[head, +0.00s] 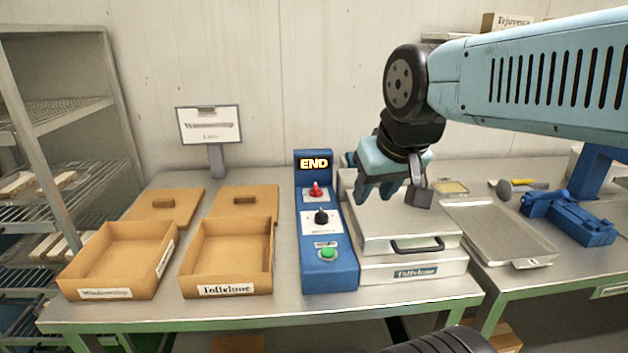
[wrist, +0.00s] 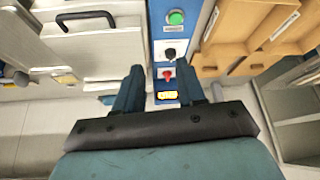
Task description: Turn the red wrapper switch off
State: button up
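The red wrapper switch (head: 315,190) is a small red lever on the upper part of a blue control panel (head: 329,262). It also shows in the wrist view (wrist: 167,73), between the tips of my gripper's fingers in the picture. Below it on the panel are a black knob (head: 321,216) and a green button (head: 327,252). A display (head: 314,163) at the top reads "END". My gripper (head: 388,190) hangs above the metal box to the right of the panel, apart from the switch. In the wrist view my gripper (wrist: 163,82) has its two fingers spread with nothing between them.
A closed metal box (head: 400,225) with a black handle stands right of the panel. Two open cardboard trays, Windowsong (head: 112,290) and Toffelune (head: 228,287), stand left. A metal tray (head: 500,235) and blue tool (head: 570,215) lie right. A sign (head: 208,125) stands behind.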

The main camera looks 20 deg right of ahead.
jog(key=w+r+m+g, duration=0.1)
jog(key=w+r+g, duration=0.25)
jog(key=w, duration=1.55)
jog(key=m+g, duration=0.1)
jog(key=g, duration=0.1)
send_near(316, 186)
notch_tip(316, 186, down, 9)
jog(key=shift+w+r, duration=0.1)
jog(key=shift+w, duration=0.05)
jog(key=shift+c, duration=0.3)
